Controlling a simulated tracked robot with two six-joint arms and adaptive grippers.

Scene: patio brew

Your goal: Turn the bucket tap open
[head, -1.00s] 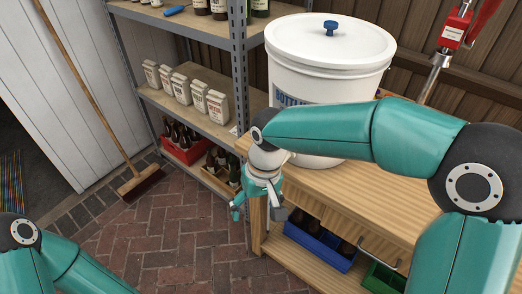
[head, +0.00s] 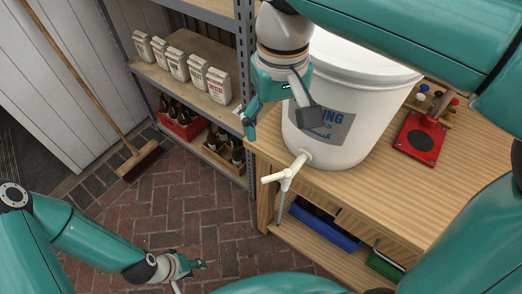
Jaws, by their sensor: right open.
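The white bucket (head: 340,85) stands on the wooden bench, a printed label on its side. Its white tap (head: 286,177) sticks out low on the front, over the bench edge, with a short lever at the top and a thin spout hanging down. I cannot tell whether the tap is open. My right gripper (head: 280,120) hangs above the tap in front of the bucket, fingers spread, empty and apart from the tap. My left gripper (head: 200,269) is low over the brick floor, left of and below the tap; its finger opening is unclear.
The wooden bench (head: 385,185) carries a red capping tool (head: 418,140) at right. Blue (head: 325,228) and green (head: 384,262) crates sit below. A metal shelf with paper bags (head: 195,72) and a red bottle crate (head: 181,124) stands behind. A broom (head: 138,160) leans at left.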

